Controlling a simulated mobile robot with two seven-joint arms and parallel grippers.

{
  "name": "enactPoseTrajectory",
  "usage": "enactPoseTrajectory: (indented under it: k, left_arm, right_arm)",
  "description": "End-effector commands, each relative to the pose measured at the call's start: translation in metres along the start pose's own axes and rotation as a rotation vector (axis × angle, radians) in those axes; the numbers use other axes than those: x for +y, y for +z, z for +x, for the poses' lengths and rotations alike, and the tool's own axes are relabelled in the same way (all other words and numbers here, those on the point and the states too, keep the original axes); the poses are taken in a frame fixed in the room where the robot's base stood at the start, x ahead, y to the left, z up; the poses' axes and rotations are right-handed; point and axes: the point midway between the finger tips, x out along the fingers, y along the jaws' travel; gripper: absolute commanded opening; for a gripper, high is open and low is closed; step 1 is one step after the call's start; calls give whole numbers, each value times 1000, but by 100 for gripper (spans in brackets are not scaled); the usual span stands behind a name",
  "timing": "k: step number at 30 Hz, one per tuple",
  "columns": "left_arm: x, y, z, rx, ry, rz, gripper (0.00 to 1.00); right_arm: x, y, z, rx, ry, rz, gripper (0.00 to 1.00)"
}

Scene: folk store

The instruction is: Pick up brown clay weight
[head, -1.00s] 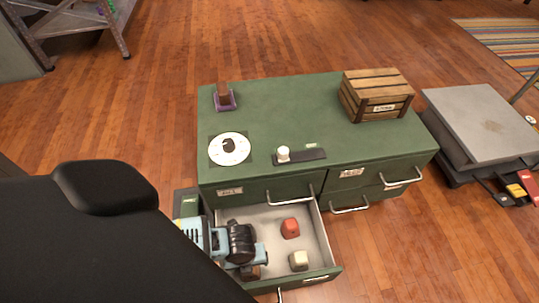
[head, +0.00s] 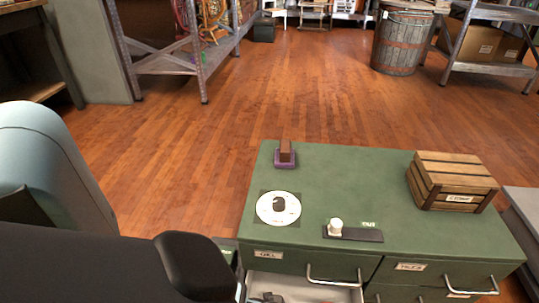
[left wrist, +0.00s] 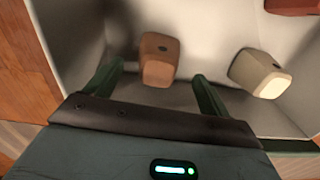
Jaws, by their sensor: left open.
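The brown clay weight (left wrist: 158,58) is a small rounded block with a dark spot on top. It sits inside the open drawer (left wrist: 205,30), near the drawer wall, in the left wrist view. My left gripper (left wrist: 159,70) is open, with one green finger on each side of the weight's near end. I cannot tell whether the fingers touch it. A cream weight (left wrist: 260,73) lies to the right, outside the fingers. Part of a red weight (left wrist: 292,5) shows at the top right. My right gripper is not in view.
The green cabinet (head: 350,185) carries a wooden crate (head: 450,182), a white disc (head: 278,208), a brown block on a purple base (head: 286,155) and a white knob on a dark strip (head: 336,227). Drawer walls lie close around my left gripper.

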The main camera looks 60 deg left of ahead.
Motion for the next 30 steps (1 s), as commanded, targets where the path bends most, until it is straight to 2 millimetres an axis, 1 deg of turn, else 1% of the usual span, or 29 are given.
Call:
enactPoseTrajectory:
  k: [9, 11, 14, 19, 20, 30]
  left_arm:
    - [2, -4, 41, 3, 4, 0, 82]
    - [2, -4, 47, 3, 3, -1, 82]
    - [2, -3, 50, 1, 1, 0, 82]
    - [2, -3, 49, 0, 0, 0, 82]
    - [2, -3, 49, 0, 0, 0, 80]
    - [2, -3, 49, 0, 0, 0, 36]
  right_arm:
    - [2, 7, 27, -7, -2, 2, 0]
    - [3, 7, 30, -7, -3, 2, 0]
    - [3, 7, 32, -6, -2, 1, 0]
    - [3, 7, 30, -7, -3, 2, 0]
    - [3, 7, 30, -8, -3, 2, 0]
    - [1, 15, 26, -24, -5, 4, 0]
